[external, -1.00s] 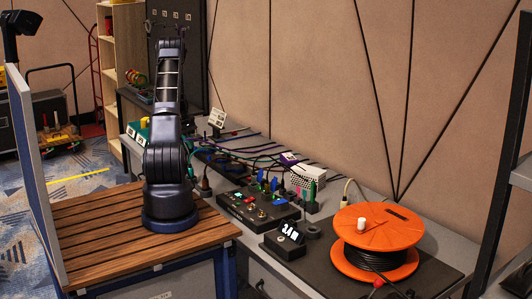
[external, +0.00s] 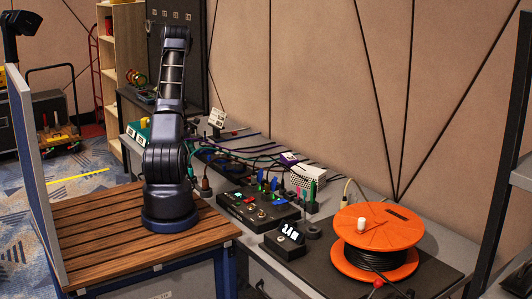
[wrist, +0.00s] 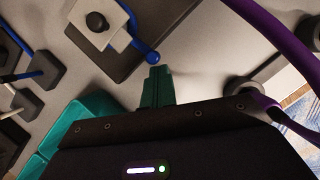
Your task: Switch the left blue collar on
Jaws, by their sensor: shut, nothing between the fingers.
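In the wrist view my gripper (wrist: 157,72) is shut and empty, its teal fingers together above a dark housing. Its tips are right beside the rounded end of a blue bar (wrist: 150,54), and I cannot tell if they touch. I cannot tell whether this bar is the left blue collar. In the external view a black switch box (external: 262,213) carries small blue parts (external: 262,175) along its back edge, too small to make out. My gripper is hidden there behind my arm.
Cables (external: 240,150) run along the back of the bench. A purple cable (wrist: 270,40) crosses the wrist view at right. Dark plugs (wrist: 45,68) stand at left.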

